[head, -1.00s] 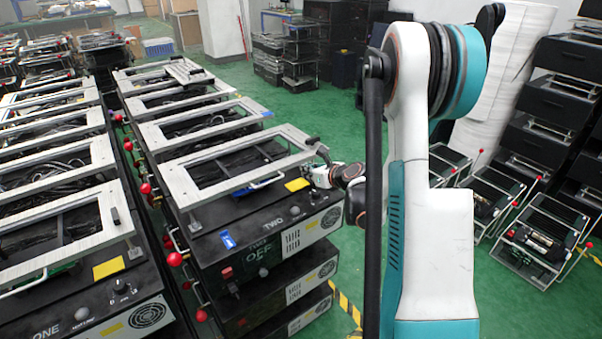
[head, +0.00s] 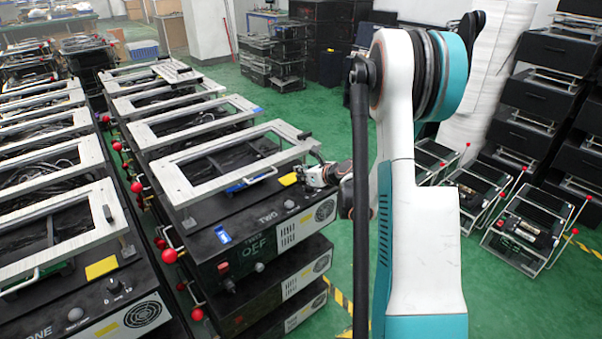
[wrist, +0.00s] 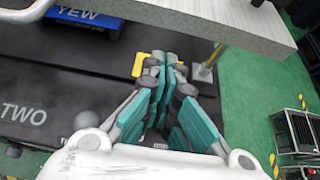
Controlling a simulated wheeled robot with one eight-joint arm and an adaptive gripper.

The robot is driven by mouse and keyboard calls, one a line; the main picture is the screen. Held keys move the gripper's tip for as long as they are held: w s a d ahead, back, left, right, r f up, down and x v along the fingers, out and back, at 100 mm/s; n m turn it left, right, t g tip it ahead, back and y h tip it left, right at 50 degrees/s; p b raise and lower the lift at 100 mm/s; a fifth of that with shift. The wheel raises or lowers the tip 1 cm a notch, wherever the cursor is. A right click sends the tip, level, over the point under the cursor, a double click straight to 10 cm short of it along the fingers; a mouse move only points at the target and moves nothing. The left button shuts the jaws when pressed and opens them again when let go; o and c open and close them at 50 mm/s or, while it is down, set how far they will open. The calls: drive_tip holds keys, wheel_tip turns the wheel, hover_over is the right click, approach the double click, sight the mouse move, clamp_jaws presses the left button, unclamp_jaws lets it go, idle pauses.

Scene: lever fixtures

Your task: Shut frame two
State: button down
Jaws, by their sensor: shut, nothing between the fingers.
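Frame two (head: 215,112) is a pale metal rectangular frame over the black box marked TWO (head: 245,211). It stands tilted up, with a gap between it and the box top. A dark handle piece (head: 304,135) sits on its right end. In the wrist view the frame's edge (wrist: 215,22) crosses the top, above and beyond my fingers. My gripper (wrist: 166,58) is shut and empty, over the box top near a yellow label (wrist: 139,64) and a metal post (wrist: 205,70). In the head view my gripper (head: 314,174) is by the frame's right corner, partly hidden by my arm.
The box marked ONE (head: 100,310), with a similar frame, stands to the left across a narrow gap. More framed boxes stand in rows behind. Units with red-knobbed levers (head: 530,222) stand at right. Green floor (head: 325,240) is open right of box two.

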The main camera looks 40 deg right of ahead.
drive_tip(key=p+v, duration=0.4)
drive_tip(key=v, duration=0.6)
drive_tip(key=shift+s+f, duration=0.2)
drive_tip(key=shift+f, duration=0.2)
